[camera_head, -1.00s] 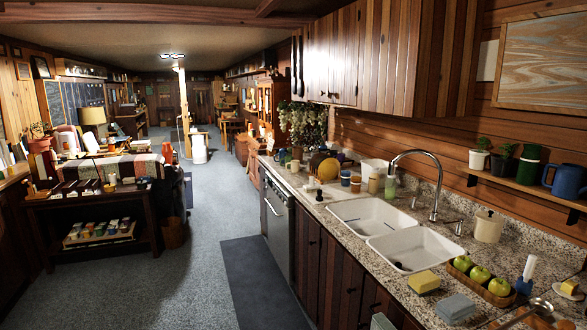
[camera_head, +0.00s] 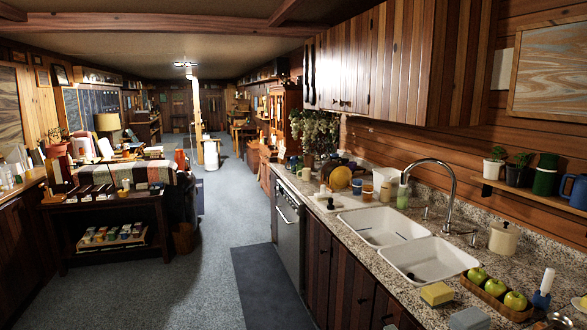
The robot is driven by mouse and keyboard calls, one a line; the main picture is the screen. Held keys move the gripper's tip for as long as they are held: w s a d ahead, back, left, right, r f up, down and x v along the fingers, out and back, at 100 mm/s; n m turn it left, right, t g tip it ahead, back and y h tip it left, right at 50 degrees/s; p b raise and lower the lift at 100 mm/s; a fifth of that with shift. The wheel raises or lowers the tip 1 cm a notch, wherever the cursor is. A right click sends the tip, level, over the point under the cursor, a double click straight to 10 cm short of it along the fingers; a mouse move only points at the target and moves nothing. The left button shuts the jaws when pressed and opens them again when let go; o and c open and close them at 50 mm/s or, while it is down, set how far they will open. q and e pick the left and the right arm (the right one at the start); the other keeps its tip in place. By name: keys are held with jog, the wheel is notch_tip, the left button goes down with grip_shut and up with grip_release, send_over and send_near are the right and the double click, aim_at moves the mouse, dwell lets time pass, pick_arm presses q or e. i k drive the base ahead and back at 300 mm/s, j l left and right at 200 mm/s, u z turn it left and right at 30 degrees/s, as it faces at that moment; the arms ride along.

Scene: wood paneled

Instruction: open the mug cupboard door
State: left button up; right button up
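Wood-plank wall cupboards (camera_head: 385,65) hang above the sink counter at the upper right in the head view. Their doors look shut, with small dark knobs near the lower edge and long dark handles at the far left end. I cannot tell which door is the mug cupboard's. Neither of my grippers is in view.
A granite counter (camera_head: 385,270) with a double white sink (camera_head: 430,258) and tall faucet (camera_head: 445,185) runs along the right. Green apples in a tray (camera_head: 497,297) and a yellow sponge (camera_head: 436,293) lie near its front.

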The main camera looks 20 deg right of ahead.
aim_at(331, 44)
jog(key=i+l+z, duration=0.1)
jog(key=i, duration=1.95)
jog(key=i+z, duration=0.15)
jog(key=i, duration=0.9)
jog(key=i+j+z, duration=0.1)
jog(key=i, duration=0.9)
jog(key=i+j+z, duration=0.1)
jog(key=i+z, duration=0.3)
jog(key=i+j+z, duration=0.25)
jog(key=z, duration=0.2)
jog(key=i+j+z, duration=0.65)
jog(key=j+z, duration=0.15)
jog(key=i+j+z, duration=0.15)
jog(key=j+z, duration=0.25)
jog(key=j, duration=0.05)
